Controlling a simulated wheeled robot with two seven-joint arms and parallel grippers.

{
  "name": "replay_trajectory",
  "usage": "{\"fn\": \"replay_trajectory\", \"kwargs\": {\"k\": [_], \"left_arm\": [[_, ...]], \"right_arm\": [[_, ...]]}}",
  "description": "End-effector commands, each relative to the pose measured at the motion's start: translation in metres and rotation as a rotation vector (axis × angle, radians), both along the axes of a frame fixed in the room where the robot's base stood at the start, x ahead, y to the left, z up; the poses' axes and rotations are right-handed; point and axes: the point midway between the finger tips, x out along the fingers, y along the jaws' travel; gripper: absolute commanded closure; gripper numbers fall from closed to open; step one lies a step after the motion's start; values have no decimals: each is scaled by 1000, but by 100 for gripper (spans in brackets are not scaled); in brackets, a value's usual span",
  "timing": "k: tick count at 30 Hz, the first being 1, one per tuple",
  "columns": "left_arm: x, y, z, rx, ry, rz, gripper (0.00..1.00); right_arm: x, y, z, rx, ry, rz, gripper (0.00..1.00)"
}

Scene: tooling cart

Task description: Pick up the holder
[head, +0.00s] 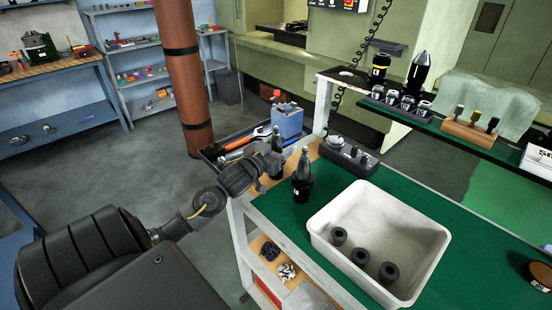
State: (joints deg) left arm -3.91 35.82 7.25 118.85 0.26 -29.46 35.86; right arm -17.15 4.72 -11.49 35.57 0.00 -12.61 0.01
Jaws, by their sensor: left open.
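A dark tool holder (302,185) with a grey upper part stands upright on the green mat (275,207), near the cart's left corner. My left gripper (277,163) is just to the left of this holder, with its jaws open and nothing visible between them. Whether a finger touches the holder cannot be told from this angle. Two more dark holders stand on the back shelf: one with a yellow band (379,69) and one with a pointed silver top (419,72). My right gripper is not in view.
A white bin (425,262) with three black cylinders stands right of the near holder. A dark block with round metal parts (348,158) lies behind it. A blue box (287,122) and an orange-handled tool (240,141) lie in a tray behind my gripper.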

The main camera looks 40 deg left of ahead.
Motion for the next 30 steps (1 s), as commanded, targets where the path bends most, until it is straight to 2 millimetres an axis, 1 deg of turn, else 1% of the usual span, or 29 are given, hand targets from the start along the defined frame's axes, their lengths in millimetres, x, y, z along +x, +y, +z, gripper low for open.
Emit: {"fn": "replay_trajectory", "kwargs": {"k": [7, 21, 23, 30], "left_arm": [[2, 0, 0, 0, 0, -1, 39], [2, 0, 0, 0, 0, -1, 100], [2, 0, 4, 0, -9, -1, 100], [2, 0, 4, 1, -8, 0, 100]], "right_arm": [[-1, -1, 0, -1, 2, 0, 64], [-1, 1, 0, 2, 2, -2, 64], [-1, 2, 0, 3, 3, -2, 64], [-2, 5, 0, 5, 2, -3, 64]]}}
